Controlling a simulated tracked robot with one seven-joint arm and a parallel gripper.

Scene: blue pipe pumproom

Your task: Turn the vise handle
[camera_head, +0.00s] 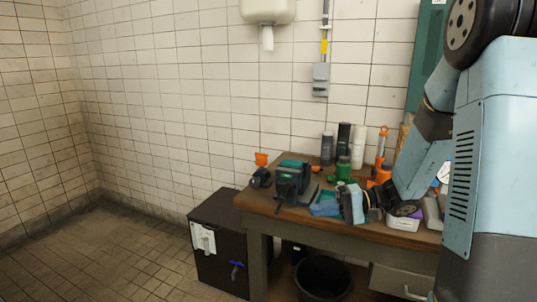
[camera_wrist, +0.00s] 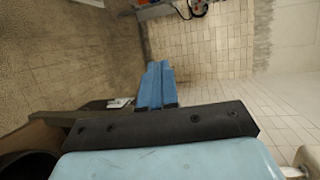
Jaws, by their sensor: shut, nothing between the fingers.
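The vise (camera_head: 292,178) is dark with a teal top and stands on the left part of the wooden workbench (camera_head: 300,215). A dark part hangs at its front; I cannot make out the handle clearly. My gripper (camera_head: 315,208) is low over the bench, just right of the vise, its blue fingers pointing left toward it. In the wrist view, my gripper (camera_wrist: 157,66) shows its blue fingers together, with nothing between them. I cannot tell whether they touch the vise. The vise is not recognisable in the wrist view.
The tiled floor (camera_head: 110,250) at left is clear.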

